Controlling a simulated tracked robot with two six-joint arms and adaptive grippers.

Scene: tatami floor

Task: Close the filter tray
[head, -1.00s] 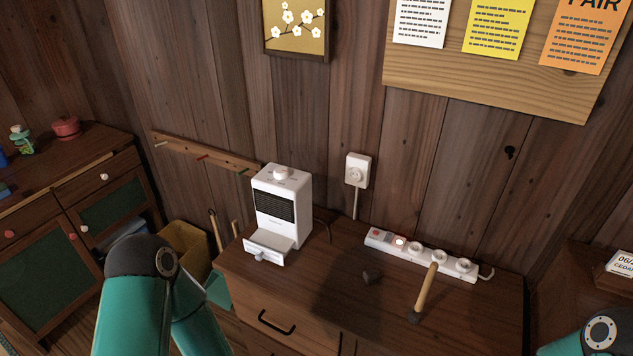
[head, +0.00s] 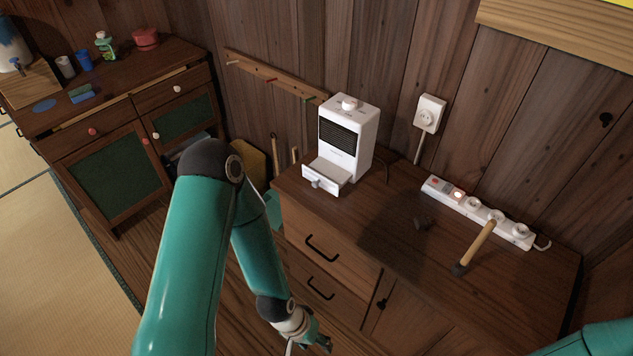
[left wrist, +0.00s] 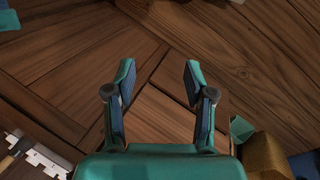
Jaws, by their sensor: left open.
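A white heater-like box (head: 357,140) with a dark grille and a top knob stands at the left end of the wooden cabinet. Its filter tray (head: 325,176) sticks out at the bottom front, pulled open, with a small knob on its face. My left gripper (head: 318,341) is low at the bottom of the head view, in front of the cabinet drawers, below and apart from the tray. The left wrist view shows its two fingers (left wrist: 160,78) spread, with nothing between them. The right gripper is out of view; only part of my right arm shows at the lower right.
A power strip (head: 472,208) and a hammer (head: 475,246) lie on the cabinet top right of the box. Drawer handles (head: 322,248) stick out at the front. A yellow bin (head: 247,163) stands left.

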